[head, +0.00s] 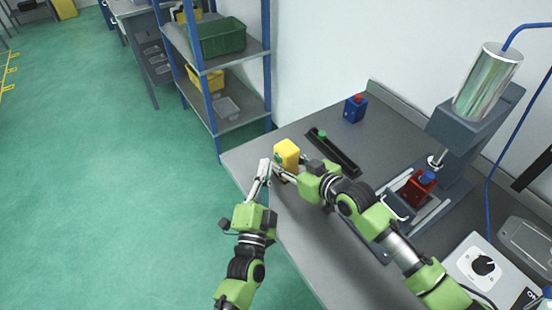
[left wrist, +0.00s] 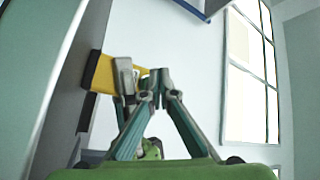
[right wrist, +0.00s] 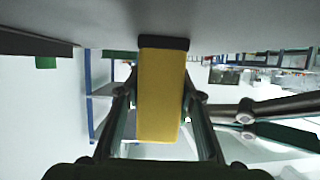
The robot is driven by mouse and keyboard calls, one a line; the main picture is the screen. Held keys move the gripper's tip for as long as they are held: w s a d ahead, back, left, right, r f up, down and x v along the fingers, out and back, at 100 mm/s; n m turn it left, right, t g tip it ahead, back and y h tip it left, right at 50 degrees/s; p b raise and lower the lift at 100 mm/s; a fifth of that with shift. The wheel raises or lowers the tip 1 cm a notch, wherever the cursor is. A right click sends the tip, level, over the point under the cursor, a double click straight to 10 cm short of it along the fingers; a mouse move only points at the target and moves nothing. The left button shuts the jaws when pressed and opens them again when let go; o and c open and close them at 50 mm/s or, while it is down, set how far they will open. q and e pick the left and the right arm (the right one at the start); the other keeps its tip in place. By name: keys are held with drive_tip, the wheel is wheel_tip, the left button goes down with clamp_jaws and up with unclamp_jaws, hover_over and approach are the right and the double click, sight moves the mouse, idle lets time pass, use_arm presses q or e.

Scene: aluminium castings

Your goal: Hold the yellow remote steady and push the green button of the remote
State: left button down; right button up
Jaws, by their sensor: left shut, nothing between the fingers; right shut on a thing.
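The yellow remote (head: 287,152) stands upright near the table's left edge in the head view. My right gripper (head: 280,174) is shut on it. In the right wrist view the yellow remote (right wrist: 161,95) fills the space between the fingers, with its dark end against the table surface. My left gripper (head: 264,166) is shut and empty, just left of the remote. The left wrist view shows its closed fingertips (left wrist: 155,76) beside the right gripper's finger and the yellow remote (left wrist: 103,73). A small green spot, perhaps the green button, shows at the remote's left side in the head view.
A black rail with a green knob (head: 322,134) lies behind the remote. A blue box with a red button (head: 355,109) stands at the back. Shelving (head: 215,65) stands beyond the table.

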use_arm(q)
drive_tip(key=shift+w+d, duration=0.1)
drive_tip(key=shift+w+d, duration=0.2)
drive_tip(key=shift+d, duration=0.05)
drive_tip(key=shift+w+d, duration=0.3)
drive_tip(key=shift+d, duration=0.1)
idle(0.8)
drive_tip(key=shift+s+a, duration=0.1)
drive_tip(key=shift+a, duration=0.05)
drive_tip(key=shift+s+a, duration=0.5)
drive_tip(key=shift+a, duration=0.1)
drive_tip(key=shift+s+a, duration=1.65)
drive_tip(key=shift+a, duration=0.25)
use_arm(e)
drive_tip(key=o, duration=1.3)
